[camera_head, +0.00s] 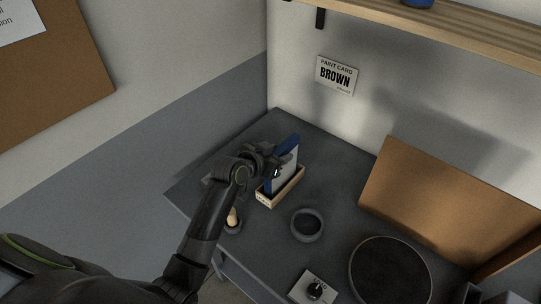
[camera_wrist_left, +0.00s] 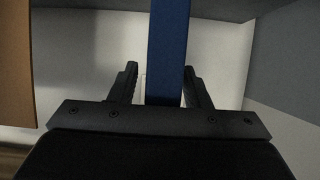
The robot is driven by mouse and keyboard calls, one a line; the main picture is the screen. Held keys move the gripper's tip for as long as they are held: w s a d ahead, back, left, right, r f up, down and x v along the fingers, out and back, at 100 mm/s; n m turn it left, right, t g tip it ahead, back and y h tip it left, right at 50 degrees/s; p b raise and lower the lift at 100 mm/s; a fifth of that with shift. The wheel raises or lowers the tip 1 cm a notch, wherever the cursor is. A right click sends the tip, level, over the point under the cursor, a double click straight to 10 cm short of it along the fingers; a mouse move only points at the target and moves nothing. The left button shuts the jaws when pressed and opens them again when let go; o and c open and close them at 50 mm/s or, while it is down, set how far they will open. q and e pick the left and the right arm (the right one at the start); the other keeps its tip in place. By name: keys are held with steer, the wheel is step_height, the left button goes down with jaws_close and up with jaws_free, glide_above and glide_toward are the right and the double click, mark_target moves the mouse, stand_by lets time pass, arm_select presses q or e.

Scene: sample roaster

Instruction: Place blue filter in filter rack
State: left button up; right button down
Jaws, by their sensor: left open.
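The blue filter (camera_head: 285,165) stands upright, slightly tilted, in the light wooden filter rack (camera_head: 281,191) on the dark table. Its blue edge also shows in the left wrist view (camera_wrist_left: 167,50), running between my two fingers. My left gripper (camera_head: 278,166) is at the filter's left side near its upper part. In the left wrist view my left gripper (camera_wrist_left: 168,85) is open, with a finger on each side of the blue filter and a gap beside it. The filter's lower end is hidden inside the rack. My right gripper is not in view.
A round dark bowl (camera_head: 306,225) stands right of the rack. A wooden-handled tool (camera_head: 232,218) is near the front left edge. A knob on a plate (camera_head: 315,290), a large round pan (camera_head: 391,272) and a brown board (camera_head: 447,202) are to the right. A shelf (camera_head: 440,30) hangs above.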

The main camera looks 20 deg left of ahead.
arm_select(q)
steer(key=shift+s+a+r, duration=0.15)
steer(key=shift+s, duration=0.1)
steer(key=b+v, duration=0.1)
steer(key=v, duration=1)
steer(key=shift+s+b, duration=0.2)
steer(key=shift+b, duration=0.1)
steer(key=shift+r, duration=0.1)
